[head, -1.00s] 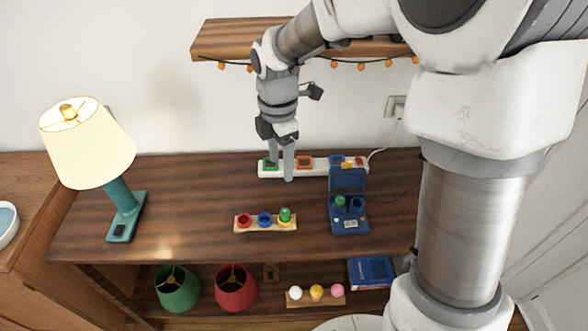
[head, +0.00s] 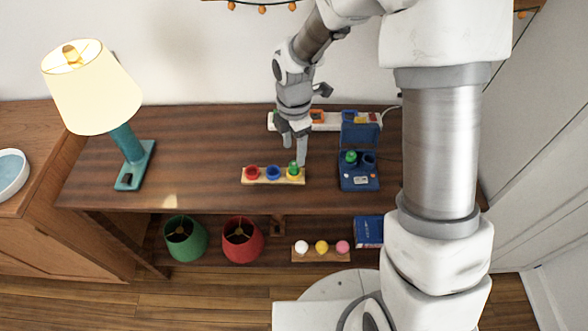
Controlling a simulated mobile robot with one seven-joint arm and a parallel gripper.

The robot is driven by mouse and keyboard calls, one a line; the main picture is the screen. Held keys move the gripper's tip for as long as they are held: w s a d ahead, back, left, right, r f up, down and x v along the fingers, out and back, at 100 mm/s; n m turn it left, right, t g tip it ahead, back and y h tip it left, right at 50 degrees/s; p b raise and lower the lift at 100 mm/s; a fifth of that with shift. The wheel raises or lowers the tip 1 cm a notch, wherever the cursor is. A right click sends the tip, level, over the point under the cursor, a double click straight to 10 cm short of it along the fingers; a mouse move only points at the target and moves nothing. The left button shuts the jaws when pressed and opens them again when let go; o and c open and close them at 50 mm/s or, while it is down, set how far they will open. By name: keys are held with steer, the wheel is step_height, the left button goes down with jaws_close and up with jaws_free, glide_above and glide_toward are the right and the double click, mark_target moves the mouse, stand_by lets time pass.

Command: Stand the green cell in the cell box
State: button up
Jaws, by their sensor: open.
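A green cell (head: 293,169) stands upright at the yellow right-hand place of a small wooden rack (head: 273,182). The blue cell box (head: 359,184) stands to the right of the rack with its lid raised at the back. Another green cell (head: 351,157) stands in the box's left place, and the right place looks empty. My gripper (head: 294,151) is open and empty, pointing down just above and behind the rack's green cell. One finger reaches down near that cell's right side; I cannot tell whether it touches.
The rack's other places are red (head: 252,172) and blue (head: 272,172). A white power strip (head: 335,122) lies along the wall behind. A lit lamp (head: 127,150) stands at the left. The table between lamp and rack is clear. Lampshades and a blue book lie below.

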mark_target(294, 163)
step_height(294, 163, down, 5)
steer(key=shift+w+f+b, duration=0.1)
steer(key=shift+b, duration=0.2)
jaws_close()
